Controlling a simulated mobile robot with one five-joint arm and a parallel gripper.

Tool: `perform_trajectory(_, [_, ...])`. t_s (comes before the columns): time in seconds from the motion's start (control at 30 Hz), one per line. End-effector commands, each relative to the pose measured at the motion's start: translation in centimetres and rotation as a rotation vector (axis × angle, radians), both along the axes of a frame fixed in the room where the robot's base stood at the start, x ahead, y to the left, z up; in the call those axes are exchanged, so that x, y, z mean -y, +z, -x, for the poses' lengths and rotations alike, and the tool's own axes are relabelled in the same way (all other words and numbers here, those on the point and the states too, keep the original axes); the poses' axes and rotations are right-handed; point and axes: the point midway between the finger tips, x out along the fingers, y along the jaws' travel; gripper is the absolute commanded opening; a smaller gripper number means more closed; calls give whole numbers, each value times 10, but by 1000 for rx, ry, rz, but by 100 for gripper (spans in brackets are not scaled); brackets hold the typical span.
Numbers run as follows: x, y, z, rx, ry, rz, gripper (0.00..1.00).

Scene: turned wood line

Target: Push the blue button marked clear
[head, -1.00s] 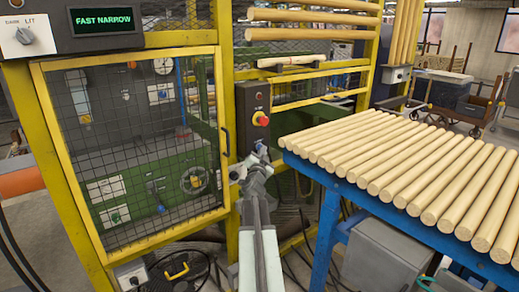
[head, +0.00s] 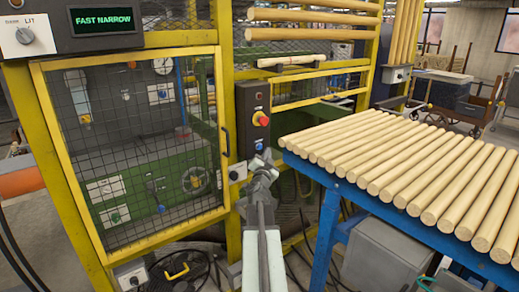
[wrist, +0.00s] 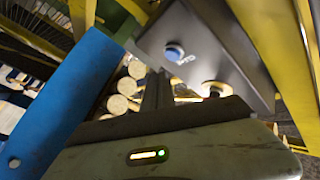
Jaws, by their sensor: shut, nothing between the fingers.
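The blue button (head: 259,146) sits low on a dark upright control box (head: 246,130) on the yellow post. In the wrist view the blue button (wrist: 174,52) shows clearly, with a small pale label beside it that I cannot read. My gripper (head: 262,158) is just below the button in the head view. In the wrist view my gripper (wrist: 157,80) is shut and empty, its dark fingers pointing up the picture, with the tips below and left of the button. I see no contact with the button.
A red and yellow stop button (head: 262,119) is above the blue one. A yellow mesh gate (head: 135,145) stands left. A blue-framed table (head: 330,178) with several wooden rods (head: 400,165) is close on the right. A small grey switch box (head: 238,172) is at lower left.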

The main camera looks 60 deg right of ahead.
Motion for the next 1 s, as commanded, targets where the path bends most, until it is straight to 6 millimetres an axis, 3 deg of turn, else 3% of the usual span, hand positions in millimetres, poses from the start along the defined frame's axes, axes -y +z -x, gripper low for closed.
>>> perform_trajectory(0.37, [-12, 0, 34, 0, 0, 0, 0])
perform_trajectory(1.0, [-12, 0, 34, 0, 1, -1, 0])
